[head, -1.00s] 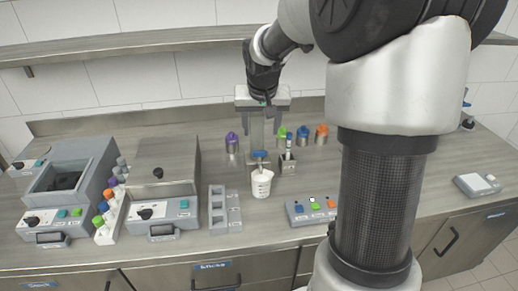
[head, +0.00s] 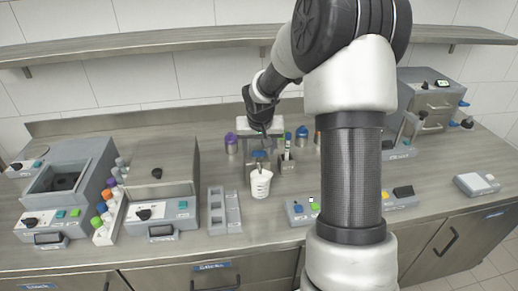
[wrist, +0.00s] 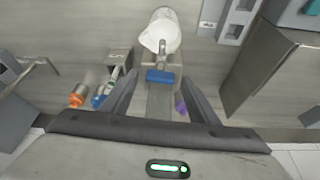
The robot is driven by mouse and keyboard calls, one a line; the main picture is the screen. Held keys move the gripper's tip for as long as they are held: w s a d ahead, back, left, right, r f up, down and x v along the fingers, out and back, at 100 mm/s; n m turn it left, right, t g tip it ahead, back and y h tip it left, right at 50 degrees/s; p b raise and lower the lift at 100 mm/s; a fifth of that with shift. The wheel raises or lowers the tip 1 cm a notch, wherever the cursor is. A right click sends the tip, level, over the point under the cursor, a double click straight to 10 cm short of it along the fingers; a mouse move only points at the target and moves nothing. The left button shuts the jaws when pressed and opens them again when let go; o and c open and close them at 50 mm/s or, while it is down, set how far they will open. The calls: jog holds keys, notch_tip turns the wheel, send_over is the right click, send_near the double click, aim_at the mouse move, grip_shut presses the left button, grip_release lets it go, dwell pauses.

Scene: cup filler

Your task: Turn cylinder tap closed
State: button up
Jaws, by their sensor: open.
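The tap has a blue handle (head: 258,155), which also shows in the wrist view (wrist: 160,76) at the end of a grey metal body (wrist: 160,100). A white cup (head: 261,183) stands upright just in front of and below the spout; it is seen from above in the wrist view (wrist: 162,32). My gripper (head: 262,146) is right above and behind the tap. In the wrist view, its open fingers (wrist: 158,80) lie on either side of the tap body, with the blue handle near the tips. I cannot tell whether either finger touches it.
Several colour-capped containers stand around the tap, including a purple one (head: 231,143) and a blue one (head: 301,136). A small metal holder (head: 287,166) with a tube is close on the right. A grey rack (head: 222,210) stands front left.

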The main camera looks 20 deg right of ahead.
jog(key=c, duration=1)
jog(key=shift+r+n+p, duration=0.15)
jog(key=shift+n+p, duration=0.35)
jog(key=shift+p, duration=0.2)
jog(key=shift+c, duration=0.2)
jog(key=shift+y, duration=0.3)
jog(key=shift+n, duration=0.3)
jog(key=o, duration=1)
jog(key=shift+o, duration=0.2)
jog(key=v, duration=1.7)
jog(key=shift+p, duration=0.3)
